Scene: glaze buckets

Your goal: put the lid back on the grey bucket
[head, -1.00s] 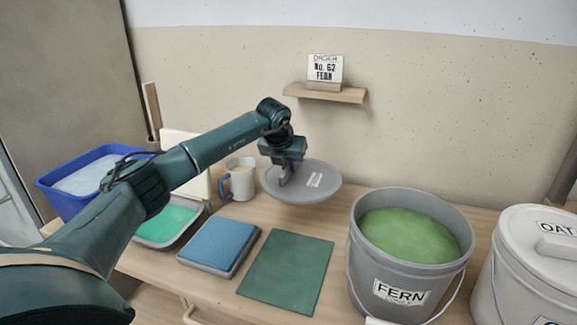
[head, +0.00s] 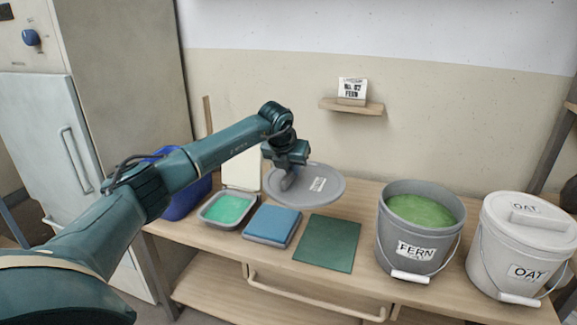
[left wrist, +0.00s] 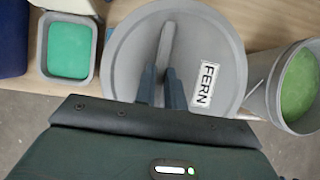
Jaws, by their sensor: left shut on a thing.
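The grey lid (head: 325,184) is a round disc with a FERN label and a raised bar handle. My left gripper (head: 288,178) is shut on the lid's handle and holds it above the back of the bench. In the left wrist view the two fingers (left wrist: 162,88) pinch the handle, and the lid (left wrist: 125,60) fills the middle. The grey bucket (head: 410,248), labelled FERN, stands open to the right of the lid, with green glaze (head: 425,209) inside. Its rim also shows in the left wrist view (left wrist: 262,95). My right gripper is not in view.
A lidded white OAT bucket (head: 510,255) stands right of the grey one. A green mat (head: 328,243), a blue pad (head: 272,225) and a tray of green glaze (head: 228,208) lie to the left. A small shelf (head: 350,106) with an order card is on the wall.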

